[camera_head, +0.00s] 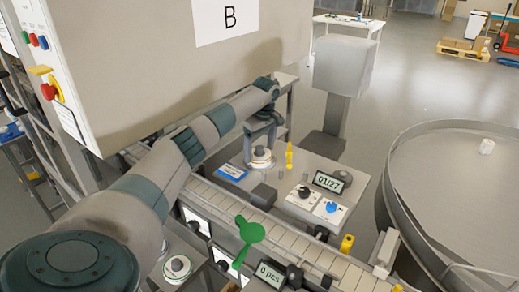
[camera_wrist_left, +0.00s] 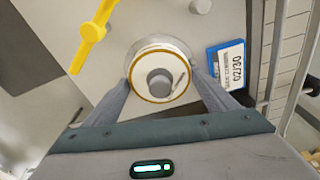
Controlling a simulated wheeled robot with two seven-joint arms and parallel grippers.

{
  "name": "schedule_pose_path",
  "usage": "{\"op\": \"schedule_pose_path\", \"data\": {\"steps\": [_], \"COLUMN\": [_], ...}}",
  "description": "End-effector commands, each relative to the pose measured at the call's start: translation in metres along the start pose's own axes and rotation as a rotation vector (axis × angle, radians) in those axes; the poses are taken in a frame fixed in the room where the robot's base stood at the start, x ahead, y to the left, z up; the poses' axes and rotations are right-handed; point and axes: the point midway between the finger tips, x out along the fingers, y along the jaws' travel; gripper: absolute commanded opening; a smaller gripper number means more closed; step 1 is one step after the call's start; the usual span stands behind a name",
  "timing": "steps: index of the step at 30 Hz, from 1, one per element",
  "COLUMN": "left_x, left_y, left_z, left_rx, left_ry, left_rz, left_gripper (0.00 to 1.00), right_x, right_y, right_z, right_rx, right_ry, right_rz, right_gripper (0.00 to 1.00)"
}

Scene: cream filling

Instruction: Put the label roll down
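The label roll (camera_head: 262,158) is white with a brown rim and a grey core. In the head view it is at the back of the grey machine top, beneath my left gripper (camera_head: 262,138). In the left wrist view the roll (camera_wrist_left: 148,88) lies between the two fingers of my left gripper (camera_wrist_left: 160,78), whose tips meet its opposite edges. A clear round disc shows around the roll's far side. Whether the roll's underside touches the surface is hidden. My right gripper is not in view.
A blue label card (camera_head: 232,172) lies left of the roll, and a yellow post (camera_head: 289,155) stands close on its right. A conveyor (camera_head: 300,245) runs in front. A counter display (camera_head: 328,182) and knobs stand to the right. A large round table (camera_head: 455,170) is far right.

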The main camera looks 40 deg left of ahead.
Motion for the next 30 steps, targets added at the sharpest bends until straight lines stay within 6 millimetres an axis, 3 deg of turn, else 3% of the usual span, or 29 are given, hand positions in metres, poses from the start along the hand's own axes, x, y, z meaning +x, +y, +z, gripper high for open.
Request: {"op": "schedule_pose_path", "data": {"steps": [2,17,23,30], "left_x": [-0.001,-0.008,-0.031,-0.072], "left_y": [0.000,0.000,0.000,0.001], "left_z": [0.000,-0.001,-0.001,-0.001], "left_rx": [0.000,0.000,-0.001,0.000], "left_ry": [0.000,-0.001,0.001,0.001], "left_rz": [0.000,0.002,0.003,0.004], "left_gripper": [0.96,0.96,0.96,0.96], "right_x": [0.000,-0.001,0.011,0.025], "right_y": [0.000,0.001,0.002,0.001], "right_z": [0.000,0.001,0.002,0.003], "right_rx": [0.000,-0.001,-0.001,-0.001], "right_ry": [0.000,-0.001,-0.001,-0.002], "right_rz": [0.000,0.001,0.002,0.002], "right_gripper": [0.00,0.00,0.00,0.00]}}
